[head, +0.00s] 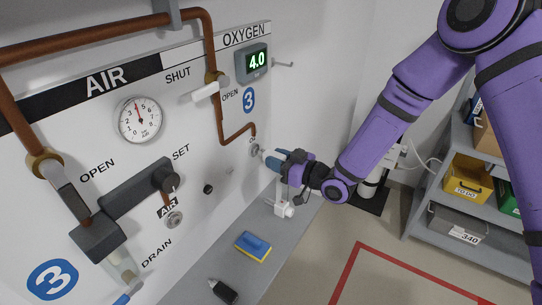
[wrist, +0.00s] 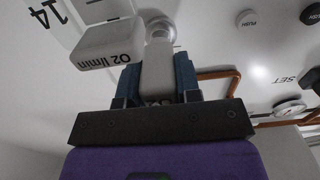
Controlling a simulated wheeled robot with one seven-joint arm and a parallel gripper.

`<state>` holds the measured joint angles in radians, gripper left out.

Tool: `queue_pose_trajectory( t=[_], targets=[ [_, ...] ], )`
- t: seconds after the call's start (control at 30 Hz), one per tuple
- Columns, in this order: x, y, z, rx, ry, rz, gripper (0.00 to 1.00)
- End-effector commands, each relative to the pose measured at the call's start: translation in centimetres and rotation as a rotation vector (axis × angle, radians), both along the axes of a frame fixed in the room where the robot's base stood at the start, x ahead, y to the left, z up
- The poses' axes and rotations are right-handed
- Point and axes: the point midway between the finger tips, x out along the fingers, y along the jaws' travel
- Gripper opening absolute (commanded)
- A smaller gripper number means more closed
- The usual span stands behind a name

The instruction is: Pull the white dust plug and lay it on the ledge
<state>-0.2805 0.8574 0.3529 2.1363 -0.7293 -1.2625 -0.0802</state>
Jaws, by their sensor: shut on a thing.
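My gripper (head: 271,158) is at the white wall panel, below the end of the copper pipe, its fingertips close to a round metal outlet (head: 254,150). In the wrist view my gripper's blue fingers (wrist: 158,82) are shut on a pale grey-white piece, which I take to be the white dust plug (wrist: 157,66). The plug points at the metal outlet (wrist: 160,30); I cannot tell if it is still seated. Its far end is partly hidden. The grey ledge (head: 222,268) runs along the panel's foot, below my gripper.
A white box marked O2 l/min (wrist: 108,42) is beside my fingers. A white fitting (head: 284,208) shows below my gripper. A blue-and-yellow sponge (head: 253,246) and a dark item (head: 223,291) lie on the ledge. Shelves with bins (head: 466,178) stand right.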

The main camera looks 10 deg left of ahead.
Motion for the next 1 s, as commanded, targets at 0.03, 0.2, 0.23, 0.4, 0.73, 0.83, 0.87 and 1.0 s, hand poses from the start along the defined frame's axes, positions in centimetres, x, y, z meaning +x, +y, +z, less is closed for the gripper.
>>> queue_pose_trajectory(
  t=[0.03, 0.2, 0.23, 0.4, 0.73, 0.83, 0.87, 1.0],
  targets=[
    [0.0, -0.1, 0.0, 0.000, 0.000, 0.000, 0.00],
    [-0.1, -0.3, 0.0, 0.000, 0.000, 0.000, 0.00],
    [-0.1, -0.3, 0.0, 0.000, 0.000, 0.000, 0.00],
    [-0.2, -0.5, 0.0, 0.000, 0.000, 0.000, 0.00],
    [-0.4, -0.9, 0.0, -0.001, 0.000, 0.001, 0.00],
    [-0.4, -1.0, 0.0, -0.001, 0.000, 0.001, 0.00],
    [-0.4, -1.1, 0.0, -0.001, 0.000, 0.001, 0.00],
    [-0.5, -1.2, 0.0, 0.000, 0.000, 0.001, 0.00]
  ],
)
